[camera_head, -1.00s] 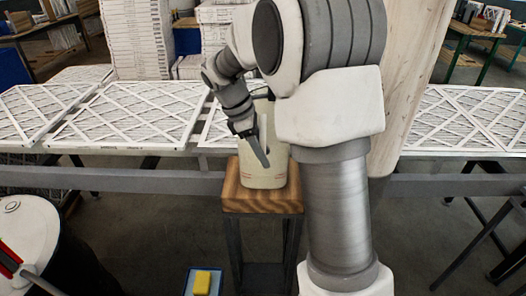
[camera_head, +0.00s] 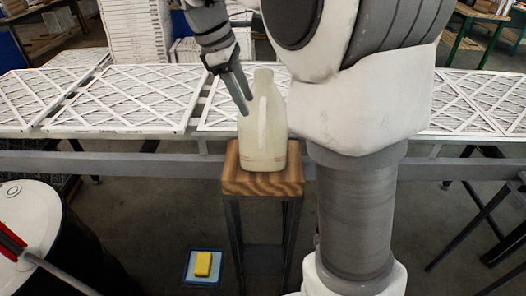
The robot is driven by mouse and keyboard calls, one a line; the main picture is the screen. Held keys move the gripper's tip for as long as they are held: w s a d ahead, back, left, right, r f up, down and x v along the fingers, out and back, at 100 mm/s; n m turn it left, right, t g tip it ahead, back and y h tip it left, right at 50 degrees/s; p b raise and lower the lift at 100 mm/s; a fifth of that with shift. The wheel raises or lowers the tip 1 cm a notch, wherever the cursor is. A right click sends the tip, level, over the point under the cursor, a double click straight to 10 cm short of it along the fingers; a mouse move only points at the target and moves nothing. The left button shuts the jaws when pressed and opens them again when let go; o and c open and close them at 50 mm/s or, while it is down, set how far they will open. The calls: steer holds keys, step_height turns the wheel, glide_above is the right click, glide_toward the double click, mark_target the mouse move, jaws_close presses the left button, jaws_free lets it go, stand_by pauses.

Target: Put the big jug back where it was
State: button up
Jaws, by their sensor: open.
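The big jug (camera_head: 263,130) is cream-coloured with faint red markings near its base. It stands upright on the wooden top of a small stand (camera_head: 262,184). My gripper (camera_head: 246,96) is open, pointing down at the jug's upper left. Its fingers overlap the jug's left edge in the picture; I cannot tell whether they touch it. The jug's right edge is close to my arm in the picture.
Flat framed filters (camera_head: 120,98) lie along a long table behind the stand. A dark drum with a white lid (camera_head: 22,215) is at the left. A yellow block (camera_head: 203,263) lies on a blue tray (camera_head: 190,274) on the floor.

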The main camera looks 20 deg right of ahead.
steer(key=s+a+f+m+t+y, duration=0.1)
steer(key=s+m+t, duration=0.1)
steer(key=s+m, duration=0.2)
steer(key=s+f+m+t+y, duration=0.1)
steer(key=s+m, duration=0.3)
steer(key=s, duration=0.6)
steer(key=s+a+f+m+t+y, duration=0.1)
steer(key=s+m+t, duration=0.2)
steer(key=s, duration=0.4)
steer(key=shift+a+m+y, duration=0.35)
steer(key=shift+m+y, duration=0.05)
steer(key=shift+m, duration=0.2)
steer(key=shift+f, duration=0.1)
